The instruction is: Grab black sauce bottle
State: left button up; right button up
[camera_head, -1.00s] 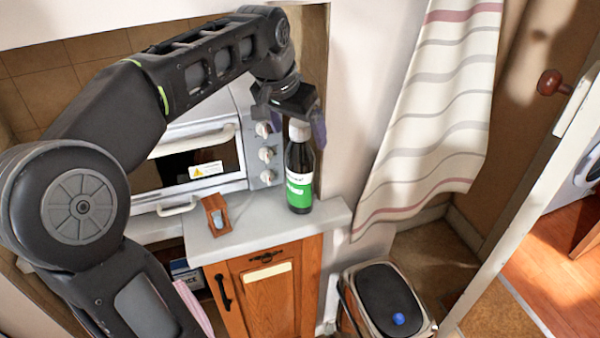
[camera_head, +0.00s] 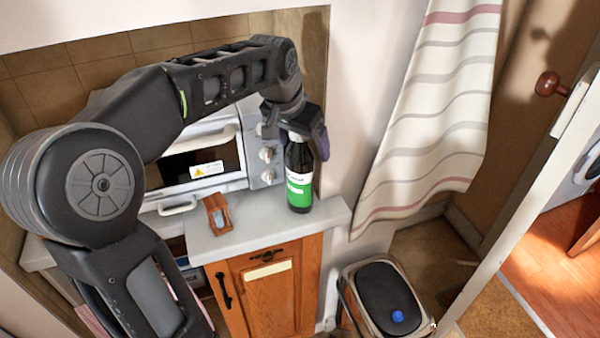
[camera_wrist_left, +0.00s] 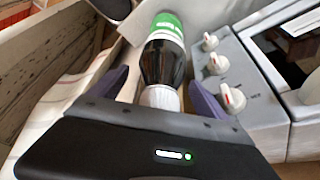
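The black sauce bottle (camera_head: 299,178) has a green and white label and stands upright on the grey counter (camera_head: 258,216), right of the oven. The fingers stand apart from the bottle on both sides. My right gripper is in neither view.
A white oven (camera_head: 205,160) with knobs stands just left of the bottle. A small wooden holder (camera_head: 218,214) is on the counter. A striped curtain (camera_head: 430,130) hangs at the right, and a bin (camera_head: 385,297) stands on the floor below.

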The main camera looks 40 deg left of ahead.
pick_arm(q)
grip_shut()
dwell(0.8)
